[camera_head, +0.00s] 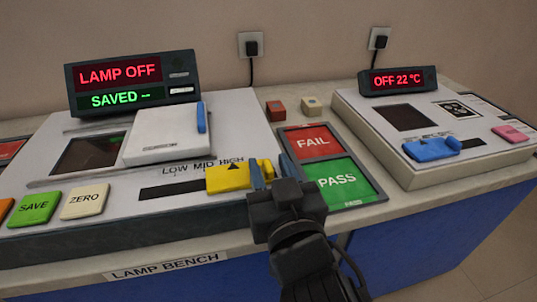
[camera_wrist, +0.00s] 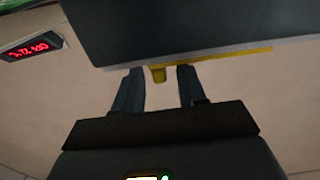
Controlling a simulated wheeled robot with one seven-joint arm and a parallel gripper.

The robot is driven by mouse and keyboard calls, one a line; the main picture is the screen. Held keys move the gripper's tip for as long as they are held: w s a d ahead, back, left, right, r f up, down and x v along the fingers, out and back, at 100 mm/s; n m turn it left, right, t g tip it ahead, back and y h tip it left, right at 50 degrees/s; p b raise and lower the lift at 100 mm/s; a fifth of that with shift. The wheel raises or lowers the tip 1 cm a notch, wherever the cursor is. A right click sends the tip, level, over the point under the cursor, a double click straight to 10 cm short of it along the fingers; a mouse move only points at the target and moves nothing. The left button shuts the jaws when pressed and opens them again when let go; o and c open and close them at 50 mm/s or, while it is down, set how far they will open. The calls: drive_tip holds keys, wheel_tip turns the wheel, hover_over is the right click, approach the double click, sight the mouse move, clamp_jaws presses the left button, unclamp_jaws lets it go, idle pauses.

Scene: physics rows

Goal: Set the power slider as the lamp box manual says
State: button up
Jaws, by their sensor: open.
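The lamp box (camera_head: 120,215) stands at the left of the bench. Its display (camera_head: 118,83) reads LAMP OFF and SAVED with dashes. The yellow power slider (camera_head: 228,177) sits at the right part of its slot, its black arrow just under HIGH on the LOW MID HIGH scale. My gripper (camera_head: 264,172) is open, its blue fingers at the slider's right end. In the wrist view, the yellow slider part (camera_wrist: 158,73) shows between the tips of my open gripper (camera_wrist: 158,72). I cannot tell whether they touch it. No manual is readable in these views.
Green SAVE (camera_head: 34,208) and cream ZERO (camera_head: 85,201) buttons are left of the slot. A white lid with a blue handle (camera_head: 201,117) is behind. Red FAIL (camera_head: 313,142) and green PASS (camera_head: 343,184) pads lie right. A second box (camera_head: 437,173) reads OFF 22 °C.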

drive_tip(key=shift+x, duration=1.7)
clamp_jaws()
